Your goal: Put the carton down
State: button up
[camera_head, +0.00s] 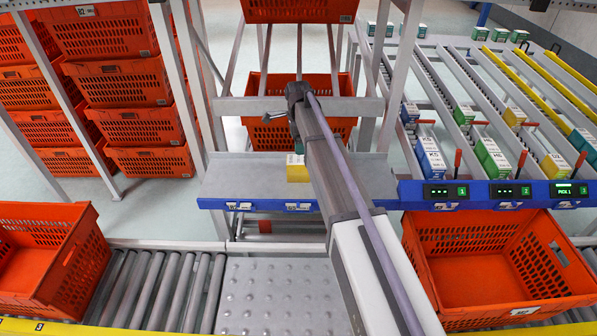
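A yellow carton (297,173) with a pale upper part stands on the grey shelf (235,178) at the centre, partly covered by my arm. A small teal piece shows just above it beside the arm; I cannot tell what it belongs to. My arm reaches from the bottom up over the shelf. The dark end of my arm, with my gripper (272,117), is beyond the carton in the picture, in front of an orange tote (258,135). The fingers are not clear, and I cannot tell whether they hold anything.
Blue, green and yellow cartons stand in sloping lanes at the right, above lit displays (445,191). An empty orange tote (485,283) is at the lower right, another (45,262) at the lower left on rollers. Stacked totes (135,127) stand back left. The shelf's left part is bare.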

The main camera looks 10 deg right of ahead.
aim_at(299, 159)
jog(key=shift+s+r+m, duration=0.1)
jog(key=shift+s+m, duration=0.2)
jog(key=shift+m, duration=0.8)
notch_tip(299, 159, down, 11)
jog(key=b, duration=1.1)
jog(key=shift+f, duration=0.2)
jog(key=shift+r, duration=0.25)
jog(key=shift+c, duration=0.4)
jog(key=c, duration=1.1)
notch_tip(299, 159, up, 10)
jog(key=p, duration=1)
jog(key=shift+r+p, duration=0.25)
jog(key=shift+p, duration=0.1)
jog(key=shift+c, duration=0.2)
